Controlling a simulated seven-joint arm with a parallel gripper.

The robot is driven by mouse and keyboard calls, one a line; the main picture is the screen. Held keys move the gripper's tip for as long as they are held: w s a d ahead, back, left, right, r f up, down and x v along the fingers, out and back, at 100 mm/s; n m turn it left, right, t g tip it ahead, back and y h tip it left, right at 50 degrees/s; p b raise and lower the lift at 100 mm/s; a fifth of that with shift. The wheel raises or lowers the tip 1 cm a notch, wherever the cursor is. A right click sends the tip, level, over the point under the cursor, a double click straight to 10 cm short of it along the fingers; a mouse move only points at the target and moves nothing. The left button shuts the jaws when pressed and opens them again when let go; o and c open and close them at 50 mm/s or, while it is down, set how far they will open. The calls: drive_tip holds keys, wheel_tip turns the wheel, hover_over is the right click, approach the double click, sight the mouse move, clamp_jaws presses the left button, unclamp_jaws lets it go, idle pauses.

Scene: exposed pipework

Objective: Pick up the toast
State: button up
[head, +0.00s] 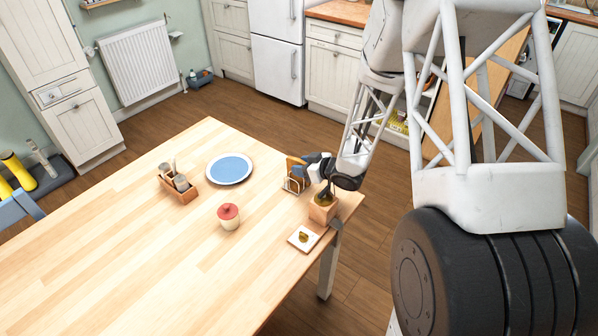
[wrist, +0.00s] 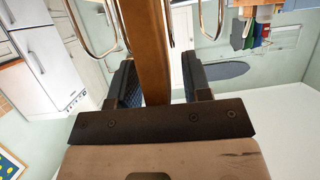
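The toast (head: 295,166) stands upright in a wire toast rack (head: 291,186) near the table's right edge in the head view. My gripper (head: 306,170) is at the toast's right side, close to the rack. In the wrist view the toast (wrist: 148,50) is a brown slab seen edge-on between the two fingers of my gripper (wrist: 160,80). The left finger is close to the toast, and a gap shows between the toast and the right finger. Wire loops of the rack (wrist: 208,35) show on both sides of the toast.
A blue plate (head: 229,168), a red-lidded jar (head: 229,216) and a wooden caddy (head: 177,185) stand farther left. The table's left part is clear.

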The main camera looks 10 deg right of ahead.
drive_tip(key=c, duration=0.6)
drive_tip(key=shift+r, duration=0.1)
drive_tip(key=shift+r, duration=4.9)
